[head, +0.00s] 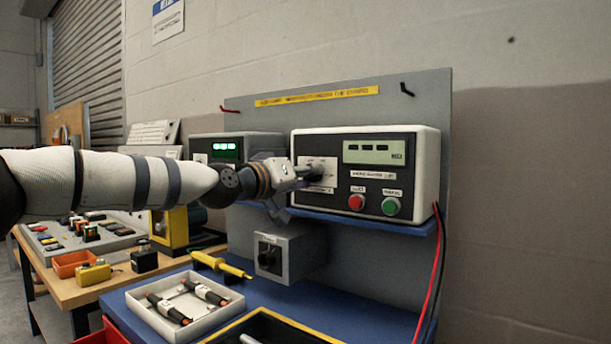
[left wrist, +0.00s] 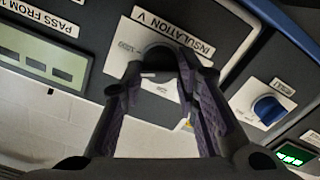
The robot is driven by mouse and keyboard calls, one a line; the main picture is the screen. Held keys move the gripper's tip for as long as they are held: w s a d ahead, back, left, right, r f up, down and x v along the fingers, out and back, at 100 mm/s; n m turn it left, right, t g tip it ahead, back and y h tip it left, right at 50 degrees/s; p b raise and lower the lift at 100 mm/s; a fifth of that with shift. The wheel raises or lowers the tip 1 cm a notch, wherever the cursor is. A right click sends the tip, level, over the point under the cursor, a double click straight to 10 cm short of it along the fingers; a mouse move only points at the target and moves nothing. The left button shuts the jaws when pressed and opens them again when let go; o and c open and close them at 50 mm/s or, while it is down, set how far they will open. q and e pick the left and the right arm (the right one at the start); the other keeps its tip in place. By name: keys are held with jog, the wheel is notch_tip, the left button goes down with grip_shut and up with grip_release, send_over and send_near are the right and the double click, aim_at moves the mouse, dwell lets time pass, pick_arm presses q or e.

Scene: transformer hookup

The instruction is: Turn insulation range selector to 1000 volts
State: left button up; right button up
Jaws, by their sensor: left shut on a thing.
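The insulation tester (head: 420,170) is a white and black box on a blue shelf, with a grey-green display (head: 375,152) at its upper right. Its range selector is a dark knob (left wrist: 158,56) on a white plate (head: 322,165), under the label INSULATION V in the left wrist view. My left gripper (head: 304,173) reaches in from the left; in the left wrist view its fingers (left wrist: 160,75) are closed around the knob's sides. The knob's pointer and most scale marks are hidden or too small to read. My right gripper is not in view.
A red button (head: 357,201) and a green button (head: 391,206) sit right of the selector. A second instrument (head: 225,146) with a blue knob (left wrist: 268,109) stands left. Below are a grey box (head: 290,250), a yellow probe (head: 222,265) and a white tray (head: 150,318).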

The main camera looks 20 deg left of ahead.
pick_arm(q)
jog(key=m, duration=0.5)
jog(key=shift+r, duration=0.2)
jog(key=shift+m, duration=0.3)
dwell(0.3)
jog(key=o, duration=1.2)
jog(key=shift+d, duration=0.1)
jog(key=shift+c, duration=0.2)
jog(key=shift+s+f, duration=0.1)
jog(key=shift+s, duration=0.05)
jog(key=v, duration=1.1)
jog(key=shift+s, duration=0.4)
